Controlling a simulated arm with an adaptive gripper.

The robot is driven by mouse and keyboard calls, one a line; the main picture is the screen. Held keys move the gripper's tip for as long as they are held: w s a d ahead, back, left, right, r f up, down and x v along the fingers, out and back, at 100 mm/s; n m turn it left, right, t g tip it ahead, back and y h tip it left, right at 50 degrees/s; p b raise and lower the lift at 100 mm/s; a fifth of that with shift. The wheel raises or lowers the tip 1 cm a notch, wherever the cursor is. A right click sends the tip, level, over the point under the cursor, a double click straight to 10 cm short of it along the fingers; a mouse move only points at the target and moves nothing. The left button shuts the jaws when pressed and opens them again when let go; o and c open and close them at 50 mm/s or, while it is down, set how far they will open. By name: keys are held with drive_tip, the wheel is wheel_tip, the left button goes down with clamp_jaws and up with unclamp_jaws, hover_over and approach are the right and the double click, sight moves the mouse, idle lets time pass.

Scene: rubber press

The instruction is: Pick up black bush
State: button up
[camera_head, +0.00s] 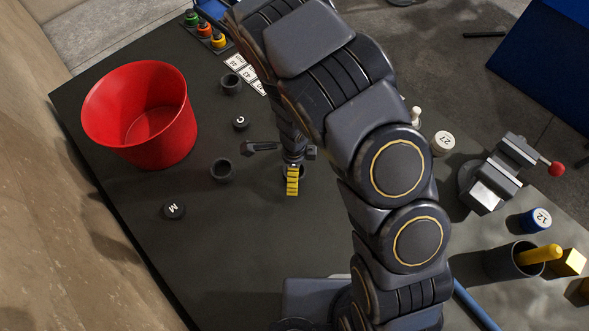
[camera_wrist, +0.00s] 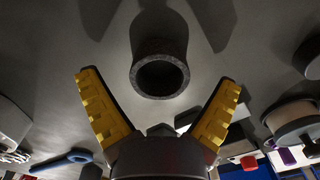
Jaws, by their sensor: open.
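A hollow black bush (camera_wrist: 160,45) stands between the two yellow fingers of my gripper (camera_wrist: 158,82) in the wrist view, with clear space on both sides. The gripper is open and empty. In the head view my gripper (camera_head: 292,185) points down at the middle of the dark table, and the bush by it is mostly hidden behind the fingers. Two other black bushes show in the head view: one at the back (camera_head: 231,87) and one left of my gripper (camera_head: 221,171).
A red bucket (camera_head: 178,130) stands at the left of the dark table (camera_head: 225,250). Black lettered caps lie near it, C (camera_head: 240,123) and M (camera_head: 173,211). A vise (camera_head: 490,180), a white cap (camera_head: 443,142) and a blue cap (camera_head: 536,220) are at the right. Front left is clear.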

drive_tip(key=shift+f, duration=0.35)
drive_tip(key=c, duration=1.1)
drive_tip(key=shift+r, duration=0.1)
